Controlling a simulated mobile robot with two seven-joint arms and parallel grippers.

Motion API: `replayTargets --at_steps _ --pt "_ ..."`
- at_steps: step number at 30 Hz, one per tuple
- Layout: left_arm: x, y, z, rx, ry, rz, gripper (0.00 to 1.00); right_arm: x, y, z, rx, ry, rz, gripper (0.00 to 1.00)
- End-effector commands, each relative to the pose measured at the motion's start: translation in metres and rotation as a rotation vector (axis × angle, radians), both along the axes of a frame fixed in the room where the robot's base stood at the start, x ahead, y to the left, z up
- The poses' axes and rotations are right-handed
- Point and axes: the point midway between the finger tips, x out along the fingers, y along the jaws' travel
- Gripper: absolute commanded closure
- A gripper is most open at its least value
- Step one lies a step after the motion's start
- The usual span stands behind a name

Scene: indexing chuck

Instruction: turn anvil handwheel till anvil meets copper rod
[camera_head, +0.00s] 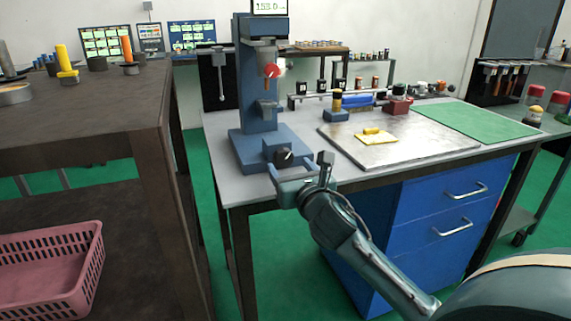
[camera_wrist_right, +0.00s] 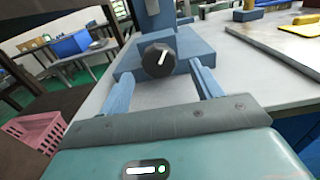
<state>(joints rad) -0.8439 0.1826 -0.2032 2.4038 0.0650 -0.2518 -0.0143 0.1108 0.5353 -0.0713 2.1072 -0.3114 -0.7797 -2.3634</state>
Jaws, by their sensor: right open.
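The blue upright machine (camera_head: 254,85) stands on the grey workbench. A black round knob with a white line, seemingly the anvil handwheel (camera_head: 284,156), sits at the front of its base; it also shows in the right wrist view (camera_wrist_right: 158,60). Higher up are a red knob (camera_head: 272,70) and a small copper-coloured piece (camera_head: 267,87), seemingly the copper rod. A blue-grey block, possibly the anvil (camera_head: 267,108), is below it, apparently apart. My right gripper (camera_head: 298,164) is open in front of the handwheel, its fingers spread to either side (camera_wrist_right: 161,80), not gripping it. My left gripper is not in view.
A metal plate (camera_head: 440,148) with a yellow cloth (camera_head: 376,138) lies right of the machine. A green mat (camera_head: 470,118) is farther right. A brown table (camera_head: 100,112) stands at left, with a pink basket (camera_head: 50,265) below its top. Blue drawers (camera_head: 440,210) are under the bench.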

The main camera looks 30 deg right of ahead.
Motion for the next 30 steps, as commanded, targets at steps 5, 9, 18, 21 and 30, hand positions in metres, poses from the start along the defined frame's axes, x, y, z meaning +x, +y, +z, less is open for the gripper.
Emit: replayTargets --at_steps 5,9,18,21,30 --pt "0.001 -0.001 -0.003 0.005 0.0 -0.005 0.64 0.024 -0.005 0.0 0.002 0.0 0.0 0.35" --pt "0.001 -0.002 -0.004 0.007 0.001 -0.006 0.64 0.032 -0.007 0.0 0.001 0.0 0.002 0.35" --pt "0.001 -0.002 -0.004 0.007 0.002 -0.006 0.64 0.033 -0.007 0.0 0.0 0.001 0.002 0.36" --pt "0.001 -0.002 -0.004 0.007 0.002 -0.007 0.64 0.033 -0.007 0.0 0.0 0.0 0.001 0.44" --pt "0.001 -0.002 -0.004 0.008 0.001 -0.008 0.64 0.033 -0.007 0.0 0.001 0.0 0.001 0.69"
